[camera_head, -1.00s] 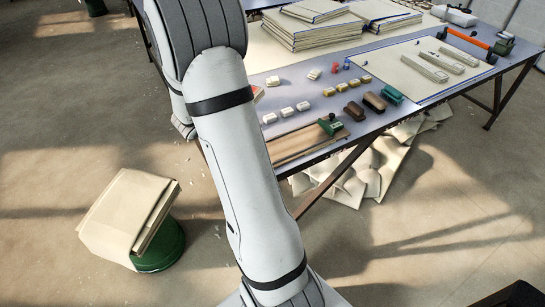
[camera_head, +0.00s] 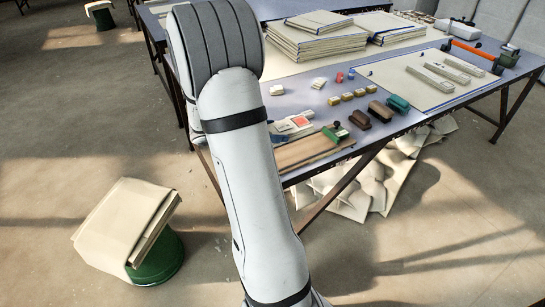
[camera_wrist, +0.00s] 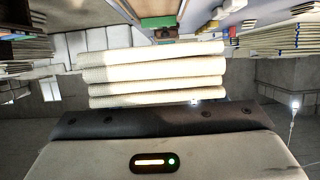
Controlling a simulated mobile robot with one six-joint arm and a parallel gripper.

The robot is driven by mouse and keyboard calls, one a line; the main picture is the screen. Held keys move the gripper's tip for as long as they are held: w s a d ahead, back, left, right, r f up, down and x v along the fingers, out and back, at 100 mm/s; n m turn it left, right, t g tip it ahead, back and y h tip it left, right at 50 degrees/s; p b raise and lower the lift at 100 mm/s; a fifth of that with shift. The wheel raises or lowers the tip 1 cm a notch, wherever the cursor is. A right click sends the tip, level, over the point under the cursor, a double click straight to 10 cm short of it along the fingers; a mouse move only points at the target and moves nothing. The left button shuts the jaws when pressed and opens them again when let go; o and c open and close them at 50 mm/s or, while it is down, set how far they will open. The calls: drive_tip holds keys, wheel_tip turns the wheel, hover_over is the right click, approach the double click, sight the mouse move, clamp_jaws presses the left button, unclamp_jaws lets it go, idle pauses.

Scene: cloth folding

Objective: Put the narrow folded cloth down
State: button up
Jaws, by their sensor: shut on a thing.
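A narrow folded cloth (camera_wrist: 155,75), cream and in several stacked layers, lies across the middle of the wrist view. It is directly in front of my gripper (camera_wrist: 163,122), whose dark front edge and grey body fill the bottom of that view. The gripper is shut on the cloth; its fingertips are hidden. In the head view my white arm crosses the picture and hides most of the gripper end. A pale piece with a red patch (camera_head: 298,123) shows just right of the arm, over the near part of the blue-grey table (camera_head: 310,100); I cannot tell its parts apart.
Folded stacks (camera_head: 315,42) stand at the table's back. Brown blocks (camera_head: 380,111), small yellow blocks (camera_head: 347,96) and a green-handled tool (camera_head: 335,134) lie nearby. A pale mat (camera_head: 440,88) holds bars at right. A cloth-draped green stool (camera_head: 155,258) stands on the floor at left.

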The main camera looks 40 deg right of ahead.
wheel_tip(320, 180, down, 8)
drive_tip(key=shift+b, duration=0.45)
drive_tip(key=shift+f, duration=0.1)
drive_tip(key=o, duration=1)
drive_tip(key=shift+f, duration=0.1)
drive_tip(key=shift+f+b, duration=0.15)
drive_tip(key=shift+b, duration=0.5)
